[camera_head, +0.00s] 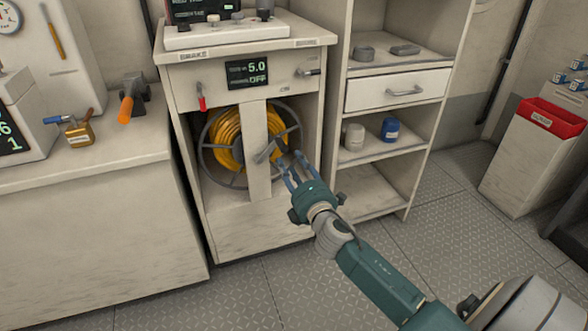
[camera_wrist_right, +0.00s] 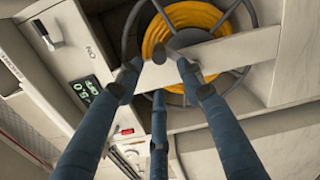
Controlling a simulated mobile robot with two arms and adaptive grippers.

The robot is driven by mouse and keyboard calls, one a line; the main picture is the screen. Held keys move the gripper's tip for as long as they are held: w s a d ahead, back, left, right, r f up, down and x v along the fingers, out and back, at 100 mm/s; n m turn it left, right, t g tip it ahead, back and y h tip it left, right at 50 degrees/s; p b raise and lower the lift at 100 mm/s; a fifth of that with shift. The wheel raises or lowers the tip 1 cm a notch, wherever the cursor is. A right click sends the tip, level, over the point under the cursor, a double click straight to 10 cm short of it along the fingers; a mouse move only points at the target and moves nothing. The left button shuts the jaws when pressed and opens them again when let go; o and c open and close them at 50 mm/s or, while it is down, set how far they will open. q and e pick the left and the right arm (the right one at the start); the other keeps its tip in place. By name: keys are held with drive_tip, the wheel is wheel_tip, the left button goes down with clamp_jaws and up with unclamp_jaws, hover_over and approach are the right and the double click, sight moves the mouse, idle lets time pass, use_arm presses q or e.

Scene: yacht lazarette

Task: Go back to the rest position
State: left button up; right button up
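My right gripper (camera_head: 291,163) is in front of the cabinet that houses the reel, close to the grey crank handle (camera_head: 268,150) of the reel. In the right wrist view its fingers (camera_wrist_right: 157,78) are spread apart with nothing between them. The crank's dark end (camera_wrist_right: 160,53) shows just beyond the fingertips, seemingly apart from them. The reel (camera_head: 228,140) carries a coiled yellow hose or cable behind a pale upright bar (camera_head: 258,165). My left gripper is not in view.
A display (camera_head: 247,72) on the cabinet reads 5.0 and OFF. A shelf unit (camera_head: 385,165) with a drawer (camera_head: 397,91) stands close on the right. A workbench (camera_head: 80,175) stands on the left. The metal floor (camera_head: 330,285) in front is clear.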

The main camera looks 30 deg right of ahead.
drive_tip(key=shift+v, duration=0.8)
